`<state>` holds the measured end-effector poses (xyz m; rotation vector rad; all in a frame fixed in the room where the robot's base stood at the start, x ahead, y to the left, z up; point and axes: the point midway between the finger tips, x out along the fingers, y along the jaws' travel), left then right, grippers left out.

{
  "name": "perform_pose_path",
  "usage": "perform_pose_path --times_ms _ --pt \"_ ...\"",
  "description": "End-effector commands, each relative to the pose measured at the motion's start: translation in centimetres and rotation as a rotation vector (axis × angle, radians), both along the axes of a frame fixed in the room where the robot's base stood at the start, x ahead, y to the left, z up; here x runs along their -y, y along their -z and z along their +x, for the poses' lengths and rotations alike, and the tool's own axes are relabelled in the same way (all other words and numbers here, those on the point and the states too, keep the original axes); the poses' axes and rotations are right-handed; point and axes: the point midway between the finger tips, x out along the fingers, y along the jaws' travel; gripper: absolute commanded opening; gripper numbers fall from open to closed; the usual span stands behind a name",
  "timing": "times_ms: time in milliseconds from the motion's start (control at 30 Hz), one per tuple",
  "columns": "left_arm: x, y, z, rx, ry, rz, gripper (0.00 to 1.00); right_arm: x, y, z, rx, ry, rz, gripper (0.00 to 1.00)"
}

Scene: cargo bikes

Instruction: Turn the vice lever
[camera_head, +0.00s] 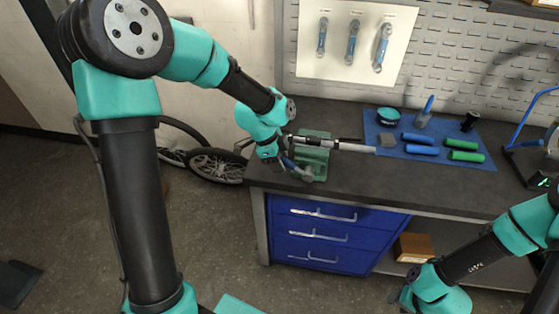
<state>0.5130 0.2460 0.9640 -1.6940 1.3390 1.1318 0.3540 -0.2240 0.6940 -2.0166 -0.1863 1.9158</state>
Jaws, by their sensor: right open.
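The green vice (314,155) stands at the left end of the dark workbench. A silver and black tube (345,145) lies across its jaws and points right. A blue and grey part (299,168), which looks like the vice lever, slants down at the vice's front left. My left gripper (284,160) is right beside this part at the vice's left side. Its fingers are too small and overlapped to show whether they are open or shut on it. My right gripper (404,300) is low at the bottom edge, away from the vice, open and partly hidden by its wrist.
A blue mat (470,167) holds blue and green grips, a tin and small parts. Wrenches (352,42) hang on a white board behind. Blue drawers (318,236) and a cardboard box (413,247) sit below the benchtop. Bike wheels (216,165) stand left. A blue stand is at right.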

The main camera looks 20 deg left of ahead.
Motion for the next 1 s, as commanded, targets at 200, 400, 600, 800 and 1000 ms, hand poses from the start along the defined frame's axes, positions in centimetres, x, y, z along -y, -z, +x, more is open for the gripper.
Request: perform_pose_path --times_ms 200,400,600,800,1000 --pt "-0.02 -0.01 0.00 0.000 0.000 0.000 0.24 0.00 0.00 0.00 0.000 0.000 0.000 0.43" --pt "-0.02 -0.01 0.00 0.000 0.000 0.000 0.05 0.00 0.00 0.00 0.000 0.000 0.000 0.43" --pt "-0.02 -0.02 0.00 0.000 0.000 0.000 0.00 0.00 0.00 0.00 0.000 0.000 0.000 0.43" --pt "0.06 -0.04 0.02 -0.001 0.001 0.001 0.00 0.00 0.00 0.00 0.000 0.000 0.000 0.43" --pt "0.79 -0.19 0.33 -0.003 0.015 0.017 0.00 0.00 0.00 0.00 0.000 0.000 0.000 0.43"
